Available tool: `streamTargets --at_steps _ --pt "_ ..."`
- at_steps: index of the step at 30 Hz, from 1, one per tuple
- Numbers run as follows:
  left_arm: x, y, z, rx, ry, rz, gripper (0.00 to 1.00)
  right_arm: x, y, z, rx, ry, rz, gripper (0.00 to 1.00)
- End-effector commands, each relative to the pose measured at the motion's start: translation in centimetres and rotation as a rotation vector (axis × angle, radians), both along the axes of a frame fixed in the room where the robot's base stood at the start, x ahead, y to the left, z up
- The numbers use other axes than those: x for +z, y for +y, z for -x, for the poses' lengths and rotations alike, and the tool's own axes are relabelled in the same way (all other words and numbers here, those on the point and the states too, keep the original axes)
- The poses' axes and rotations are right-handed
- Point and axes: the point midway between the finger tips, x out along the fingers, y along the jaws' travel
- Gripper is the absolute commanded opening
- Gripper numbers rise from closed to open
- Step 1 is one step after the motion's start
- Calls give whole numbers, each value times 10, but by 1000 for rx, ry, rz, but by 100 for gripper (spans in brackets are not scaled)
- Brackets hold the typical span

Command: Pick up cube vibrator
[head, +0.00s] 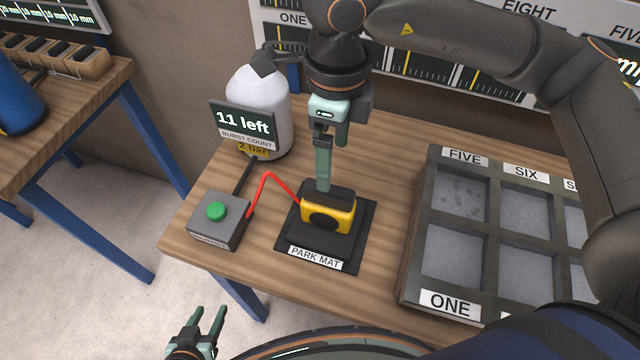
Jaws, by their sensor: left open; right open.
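The cube vibrator (330,217), a yellow block with a black top and a round dark face, sits on the black park mat (318,252). A red hose runs from its left side to a grey box with a green button (216,211). My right gripper (328,172) points down above the vibrator and is open. Its nearer finger overlaps the vibrator's black top in the picture; I cannot tell whether they touch. The farther finger is partly hidden. My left gripper (207,322) is open and empty at the bottom left, away from the table top.
A white bottle (262,112) with an "11 left" sign (243,121) stands behind the grey box. A grey compartment tray (478,237) with labels such as FIVE, SIX and ONE lies at the right. Gauge panels are on the wall. Another wooden table (70,115) is at the left.

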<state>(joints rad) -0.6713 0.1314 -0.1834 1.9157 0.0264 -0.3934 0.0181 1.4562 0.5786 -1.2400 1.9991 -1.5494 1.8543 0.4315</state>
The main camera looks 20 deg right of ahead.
Motion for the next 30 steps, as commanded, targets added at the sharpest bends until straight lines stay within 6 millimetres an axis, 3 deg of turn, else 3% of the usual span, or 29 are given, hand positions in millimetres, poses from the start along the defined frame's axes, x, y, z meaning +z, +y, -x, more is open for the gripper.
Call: streamTargets --at_steps 12,17,25,30 --pt "5 0 6 -1 12 0 50 -64 0 1 0 5 0 90" --pt "7 0 6 -1 13 0 50 -75 1 1 1 4 1 90" --pt "17 0 6 -1 13 0 50 -113 4 1 -1 6 1 90" --pt "18 0 5 -1 12 0 50 -124 5 1 1 2 0 90"
